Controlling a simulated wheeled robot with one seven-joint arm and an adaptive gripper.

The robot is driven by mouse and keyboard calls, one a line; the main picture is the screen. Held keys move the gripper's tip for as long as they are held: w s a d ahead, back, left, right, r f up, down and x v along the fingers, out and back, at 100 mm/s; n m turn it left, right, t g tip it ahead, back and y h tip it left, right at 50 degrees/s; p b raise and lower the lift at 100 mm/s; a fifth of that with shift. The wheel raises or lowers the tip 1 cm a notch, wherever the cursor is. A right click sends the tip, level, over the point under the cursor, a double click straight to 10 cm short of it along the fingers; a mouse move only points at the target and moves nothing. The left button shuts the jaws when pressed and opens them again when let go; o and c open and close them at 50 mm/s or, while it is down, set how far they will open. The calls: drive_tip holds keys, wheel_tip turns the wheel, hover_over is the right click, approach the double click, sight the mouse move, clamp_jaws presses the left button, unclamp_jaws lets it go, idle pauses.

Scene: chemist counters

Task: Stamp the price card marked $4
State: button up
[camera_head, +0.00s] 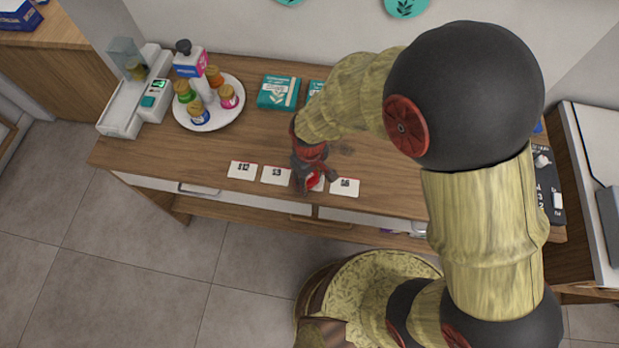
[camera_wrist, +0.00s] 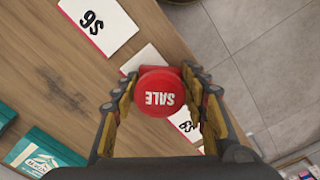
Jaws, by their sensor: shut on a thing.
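My gripper (camera_head: 313,182) is shut on a red round stamp (camera_wrist: 160,92) whose top reads SALE. It holds the stamp over a white price card (camera_wrist: 146,58) with a red edge. The stamp and fingers hide much of this card, and its price is not clearly legible. I cannot tell whether the stamp touches the card. Beside it lies the $6 card (camera_wrist: 98,22), also in the head view (camera_head: 345,187), right of my gripper. Left of my gripper lie the $12 card (camera_head: 242,170) and another card (camera_head: 275,175), whose small print seems to read $3 or $9.
A white round tray (camera_head: 222,118) with several bottles stands at the back left, beside a white scale-like device (camera_head: 130,105). Teal boxes (camera_head: 278,92) stand behind the cards. The wooden counter's front edge (camera_head: 215,186) runs close to the cards. Bare wood (camera_head: 255,140) lies behind them.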

idle(0.3)
drive_tip(key=shift+r+p, duration=2.7)
drive_tip(key=shift+r, duration=0.8)
